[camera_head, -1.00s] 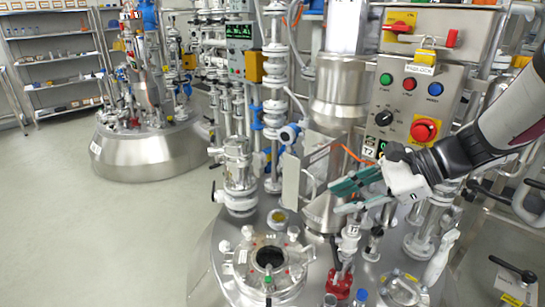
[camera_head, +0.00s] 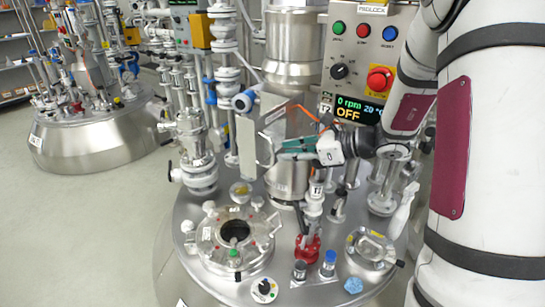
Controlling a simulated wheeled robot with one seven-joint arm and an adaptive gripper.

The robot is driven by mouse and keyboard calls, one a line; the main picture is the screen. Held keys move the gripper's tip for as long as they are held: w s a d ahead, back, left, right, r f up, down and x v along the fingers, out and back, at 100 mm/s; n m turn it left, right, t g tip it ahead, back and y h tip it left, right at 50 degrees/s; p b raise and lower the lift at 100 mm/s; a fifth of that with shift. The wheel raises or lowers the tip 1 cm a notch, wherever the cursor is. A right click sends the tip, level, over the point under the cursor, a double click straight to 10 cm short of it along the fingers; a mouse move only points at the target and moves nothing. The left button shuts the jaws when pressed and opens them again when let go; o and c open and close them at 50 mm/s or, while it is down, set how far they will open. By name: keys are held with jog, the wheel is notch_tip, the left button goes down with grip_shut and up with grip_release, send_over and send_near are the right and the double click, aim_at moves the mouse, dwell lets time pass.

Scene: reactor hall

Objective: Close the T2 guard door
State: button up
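The T2 guard door (camera_head: 247,147) is a grey metal panel at the left of the steel mixer column. It stands swung out from the column, and a pale bar handle (camera_head: 266,150) shows along its right side. My gripper (camera_head: 281,150) reaches in from the right, with teal fingers pointing left at the handle. The two fingers look parted, one above the other, with their tips close to the handle. I cannot tell whether they touch it. The column (camera_head: 290,180) stands behind the gripper.
The T2 control box (camera_head: 365,60) with its red emergency stop is above and right of the gripper. Below is the vessel lid with a round open port (camera_head: 235,235), a red valve (camera_head: 307,248) and several fittings. Open floor (camera_head: 90,230) lies to the left.

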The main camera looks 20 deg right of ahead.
aim_at(273, 152)
jog(key=shift+b+x, duration=0.35)
jog(key=shift+x, duration=2.4)
jog(key=shift+a, duration=0.1)
jog(key=shift+c, duration=0.5)
grip_shut()
